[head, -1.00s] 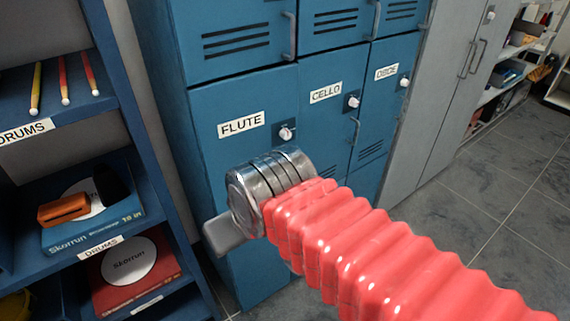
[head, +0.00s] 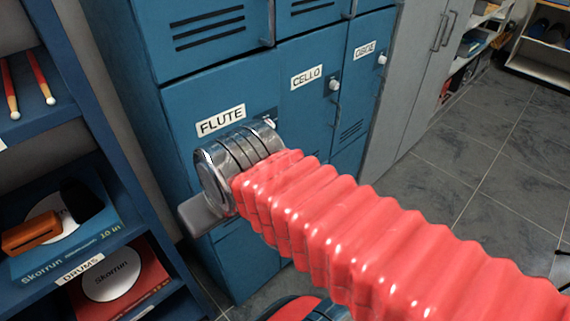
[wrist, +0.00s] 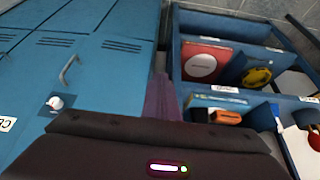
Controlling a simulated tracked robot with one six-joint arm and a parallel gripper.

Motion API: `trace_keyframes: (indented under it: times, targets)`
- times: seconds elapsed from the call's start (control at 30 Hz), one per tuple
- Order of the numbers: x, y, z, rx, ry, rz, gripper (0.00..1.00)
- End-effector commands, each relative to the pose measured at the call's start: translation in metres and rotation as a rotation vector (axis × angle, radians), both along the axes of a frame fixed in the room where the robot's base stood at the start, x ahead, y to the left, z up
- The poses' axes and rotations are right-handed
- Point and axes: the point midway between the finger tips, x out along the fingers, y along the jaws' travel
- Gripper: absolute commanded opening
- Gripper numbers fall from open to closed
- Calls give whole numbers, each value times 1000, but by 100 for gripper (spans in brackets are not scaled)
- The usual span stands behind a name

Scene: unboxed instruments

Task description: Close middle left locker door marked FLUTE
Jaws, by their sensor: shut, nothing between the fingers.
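The FLUTE locker door (head: 183,105) is blue, with a white FLUTE label, in the middle row of the head view. It looks flush or nearly flush with the front; a small gap cannot be ruled out. My gripper's dark body (wrist: 160,150) fills the bottom there. It is shut and empty; contact with the door cannot be told.
The CELLO door (head: 305,100) and OBOE door (head: 362,80) to the right look shut. A blue shelf (head: 95,120) with drum goods stands close on the left. A grey cabinet (head: 410,90) is farther right, with open tiled floor (head: 470,165) before it.

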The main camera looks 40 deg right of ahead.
Motion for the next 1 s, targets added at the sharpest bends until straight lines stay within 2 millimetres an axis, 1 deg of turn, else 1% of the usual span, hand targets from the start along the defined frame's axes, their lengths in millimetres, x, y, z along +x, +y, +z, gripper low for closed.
trace_keyframes:
  times: [0.07,0.17,0.37,0.67,0.8,1.0]
  targets:
    - [1,-5,-3,-1,11,-17,0]
    - [2,-18,-10,-1,37,-59,0]
    - [4,-65,-38,-10,122,-194,0]
    - [-2,-153,-92,-50,242,-385,0]
    - [-11,-195,-118,-75,280,-450,0]
    - [-27,-252,-157,-113,312,-512,0]
